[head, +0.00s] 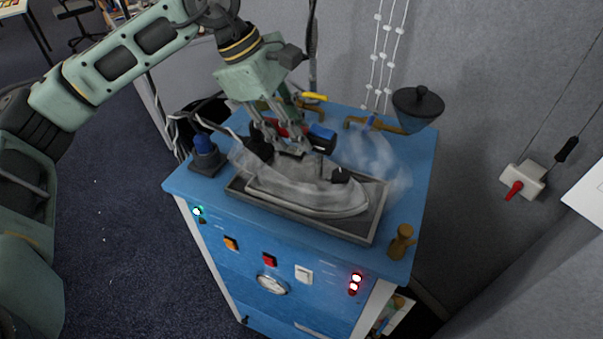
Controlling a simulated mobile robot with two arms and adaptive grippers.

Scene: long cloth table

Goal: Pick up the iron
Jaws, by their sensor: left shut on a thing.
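The iron (315,193) lies in a shallow grey tray (362,234) on top of a blue steam unit (428,160). Its pale soleplate part points to the right, and whitish steam hangs around it. My left gripper (289,148) reaches down from above at the back left of the iron. Its fingers are shut on the iron around its upper part, though the exact contact is partly hidden by the fingers and steam. The iron appears still within the tray, and I cannot tell whether it is lifted. My right gripper is not in view.
A dark funnel (417,104) and brass pipes stand at the back right of the unit. A blue-capped knob (204,152) is at the left, and a brass fitting (402,242) at the front right corner. Hanging cords and a grey wall are behind.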

